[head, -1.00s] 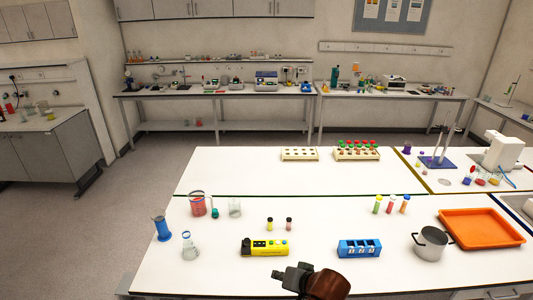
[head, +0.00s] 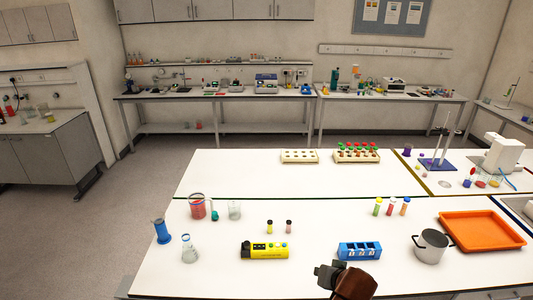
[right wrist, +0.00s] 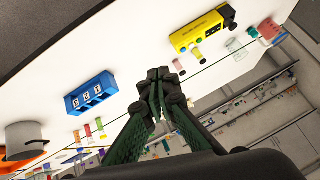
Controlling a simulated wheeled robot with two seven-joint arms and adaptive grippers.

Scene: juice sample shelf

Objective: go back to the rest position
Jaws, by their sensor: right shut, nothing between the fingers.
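My right gripper (head: 328,274) is low in the head view, over the front part of the white table (head: 330,218). It is just left of and nearer than the blue rack (head: 359,249). In the right wrist view, my right gripper (right wrist: 158,78) has its fingers together with nothing between them. The blue rack (right wrist: 91,93) is on its left there, and the yellow rack (right wrist: 203,31) is on its upper right. My left gripper is not in view.
The yellow rack (head: 264,250) stands left of my right gripper. A metal pot (head: 431,246) and an orange tray (head: 481,230) are on the right. Two small vials (head: 269,226) stand behind the yellow rack. Beakers stand at the left. The table's middle is clear.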

